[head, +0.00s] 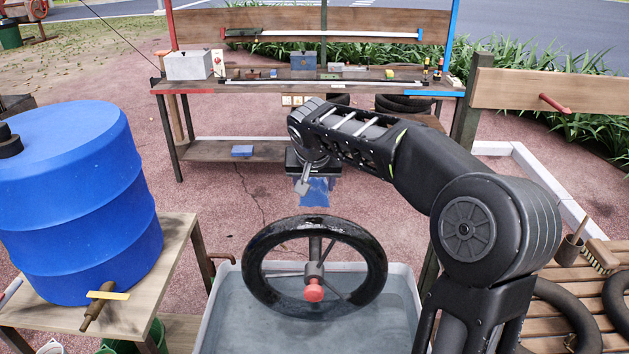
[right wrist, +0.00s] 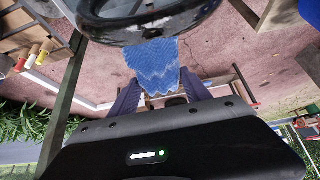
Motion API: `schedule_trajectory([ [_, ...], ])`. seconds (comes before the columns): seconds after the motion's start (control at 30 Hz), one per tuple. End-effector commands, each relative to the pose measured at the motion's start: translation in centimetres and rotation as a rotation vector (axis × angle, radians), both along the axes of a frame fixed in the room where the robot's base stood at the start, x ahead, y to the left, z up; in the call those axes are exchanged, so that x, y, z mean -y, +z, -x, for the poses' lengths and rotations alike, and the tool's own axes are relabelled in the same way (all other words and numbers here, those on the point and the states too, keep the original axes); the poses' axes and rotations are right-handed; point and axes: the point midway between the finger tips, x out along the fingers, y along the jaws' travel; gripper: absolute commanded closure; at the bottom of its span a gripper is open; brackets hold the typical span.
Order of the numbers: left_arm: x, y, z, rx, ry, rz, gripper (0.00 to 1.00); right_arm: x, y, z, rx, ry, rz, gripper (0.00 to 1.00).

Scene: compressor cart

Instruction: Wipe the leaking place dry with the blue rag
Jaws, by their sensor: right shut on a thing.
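My right gripper (head: 306,178) is shut on the blue rag (head: 314,192), which hangs from it in the open, behind and above the black ring. In the right wrist view the rag (right wrist: 152,62) spreads out beyond the two fingers (right wrist: 160,97). The black ring (head: 262,240) stands upright on a spoked mount with a red knob (head: 313,291), over a tub of water (head: 213,312). In the right wrist view the ring (right wrist: 130,30) is close to the rag, with pale glossy streaks on it. I cannot tell which place leaks. My left gripper is out of view.
A workbench (head: 300,88) with small items is at the back. A slatted bench (head: 600,300) with black tubes and a brush is at the right. Paving between is clear.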

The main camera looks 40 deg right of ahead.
Motion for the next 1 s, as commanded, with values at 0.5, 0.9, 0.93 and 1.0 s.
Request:
schedule_trajectory([
  [0.5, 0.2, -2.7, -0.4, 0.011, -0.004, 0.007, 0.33, 0.0, -4.7, 0.0, -0.001, 0.001, 0.000, 0.77],
  [0.9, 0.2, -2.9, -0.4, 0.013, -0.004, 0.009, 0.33, 0.0, -5.2, 0.0, 0.000, 0.000, 0.000, 0.77],
  [0.93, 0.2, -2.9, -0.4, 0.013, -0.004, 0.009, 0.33, 0.0, -5.2, 0.0, 0.000, 0.000, 0.000, 0.77],
  [1.0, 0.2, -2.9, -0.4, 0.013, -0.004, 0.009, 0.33, 0.0, -5.2, 0.0, 0.000, 0.001, 0.000, 0.77],
])
